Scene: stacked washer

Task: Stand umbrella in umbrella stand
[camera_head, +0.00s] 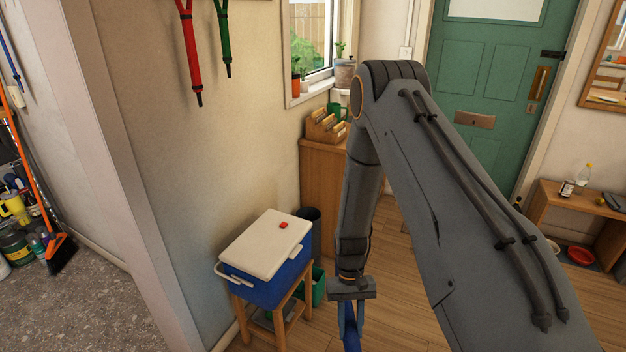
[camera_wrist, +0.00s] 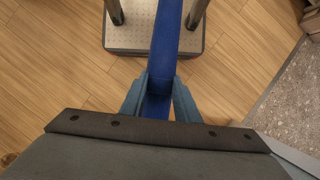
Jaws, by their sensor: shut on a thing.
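A long blue umbrella (camera_wrist: 166,40) is between the fingers of my gripper (camera_wrist: 158,98) in the wrist view. My gripper is shut on it. In the head view my gripper (camera_head: 351,302) points down at the lower middle, and a short length of the blue umbrella (camera_head: 351,333) shows below it, cut off by the frame edge. A dark, open-topped cylinder (camera_head: 312,222) stands behind the cooler, beside the wooden cabinet; it may be the umbrella stand, but its lower part is hidden. My gripper is in front of and to the right of it, apart from it.
A blue cooler with a white lid (camera_head: 262,243) sits on a wooden stool at the left of my gripper. A green bin (camera_head: 318,288) is beside it. A wooden cabinet (camera_head: 322,185) stands behind. A low bench (camera_head: 570,200) is at the right. Wooden floor (camera_head: 400,320) is open around my gripper.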

